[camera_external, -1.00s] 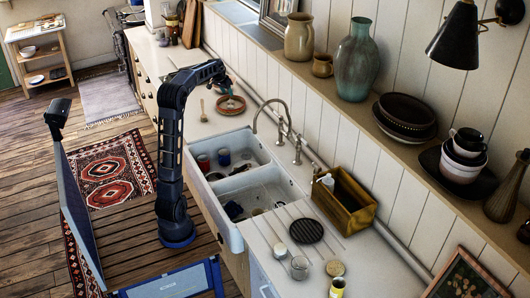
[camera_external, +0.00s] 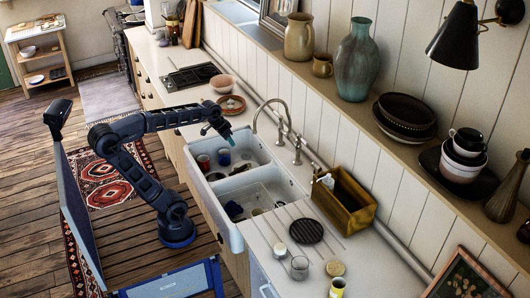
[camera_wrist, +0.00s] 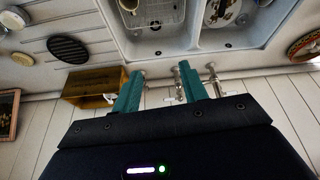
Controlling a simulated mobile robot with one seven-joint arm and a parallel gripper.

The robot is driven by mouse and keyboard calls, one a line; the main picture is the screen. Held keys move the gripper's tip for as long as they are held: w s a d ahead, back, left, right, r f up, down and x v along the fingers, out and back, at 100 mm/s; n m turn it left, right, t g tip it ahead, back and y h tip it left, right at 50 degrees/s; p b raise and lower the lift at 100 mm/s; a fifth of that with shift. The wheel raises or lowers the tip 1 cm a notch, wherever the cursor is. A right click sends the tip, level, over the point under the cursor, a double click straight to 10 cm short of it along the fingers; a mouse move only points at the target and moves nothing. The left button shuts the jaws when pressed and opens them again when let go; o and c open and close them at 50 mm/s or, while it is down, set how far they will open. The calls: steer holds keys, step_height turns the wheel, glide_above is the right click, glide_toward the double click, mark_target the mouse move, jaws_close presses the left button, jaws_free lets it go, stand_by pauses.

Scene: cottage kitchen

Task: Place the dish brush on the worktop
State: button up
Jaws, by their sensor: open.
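My gripper (camera_external: 227,137) is open above the left basin of the double sink (camera_external: 238,246), near its back left corner. In the wrist view its teal fingers stand apart with nothing between them (camera_wrist: 160,80). I cannot clearly pick out the dish brush in either current view. A thin, light brown item, perhaps the brush, showed earlier on the worktop (camera_external: 178,51) left of the brown dish; my forearm now covers that spot.
A red cup (camera_external: 203,162) and a blue cup (camera_external: 224,157) stand in the left basin. The tap (camera_external: 276,108) rises behind the sink. A brown dish (camera_external: 231,104), a pink bowl (camera_external: 222,84) and a dark hob (camera_external: 191,75) are beyond. A wooden crate (camera_external: 345,202) stands right.

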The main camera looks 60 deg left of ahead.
steer(key=s+d+f+m, duration=0.1)
steer(key=s+d+f, duration=0.5)
steer(key=s, duration=0.5)
steer(key=shift+d+f, duration=0.2)
steer(key=shift+d, duration=0.25)
